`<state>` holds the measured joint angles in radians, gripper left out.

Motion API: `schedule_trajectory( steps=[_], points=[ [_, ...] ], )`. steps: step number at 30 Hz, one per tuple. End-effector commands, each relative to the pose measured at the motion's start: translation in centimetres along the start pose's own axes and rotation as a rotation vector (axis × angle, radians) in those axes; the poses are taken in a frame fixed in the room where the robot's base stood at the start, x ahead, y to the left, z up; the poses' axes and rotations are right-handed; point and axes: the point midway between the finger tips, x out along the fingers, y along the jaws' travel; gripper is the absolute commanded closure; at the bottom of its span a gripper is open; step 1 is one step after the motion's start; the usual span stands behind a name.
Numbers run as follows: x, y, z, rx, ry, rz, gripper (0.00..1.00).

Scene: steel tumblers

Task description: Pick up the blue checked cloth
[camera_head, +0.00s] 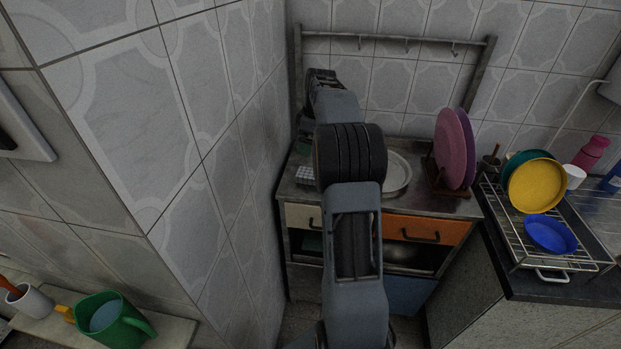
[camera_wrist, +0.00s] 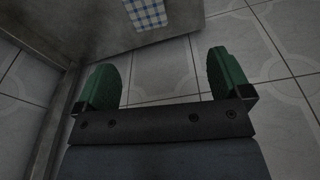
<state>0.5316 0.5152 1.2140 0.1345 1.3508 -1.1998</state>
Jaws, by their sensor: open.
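The blue checked cloth (camera_wrist: 147,13) lies on the steel counter at the top of the wrist view, partly cut off by the frame edge. In the head view a small checked patch of the cloth (camera_head: 304,173) shows at the counter's left end, beside my arm. My gripper (camera_wrist: 167,75) is open and empty, with its two green fingers spread apart. In the wrist view the cloth lies beyond the fingertips, apart from them. In the head view my gripper (camera_head: 321,75) is at the far end of my arm, above the back of the counter, and its fingers are hard to make out.
The steel counter (camera_head: 437,207) also holds pink plates (camera_head: 449,148) in a rack and a pale round plate (camera_head: 397,172). A steel rail frame (camera_head: 398,39) stands behind it. A tiled wall (camera_head: 215,130) is close on the left. A dish rack (camera_head: 513,232) stands at right.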

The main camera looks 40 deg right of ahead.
Motion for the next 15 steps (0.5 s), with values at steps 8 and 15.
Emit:
schedule_trajectory(
  steps=[8, 15],
  points=[
    [3.1, 2.9, 1.6, -0.065, 0.004, -0.022, 0.04],
    [7.3, 2.8, 1.6, -0.069, 0.004, -0.021, 0.04]
  ],
)
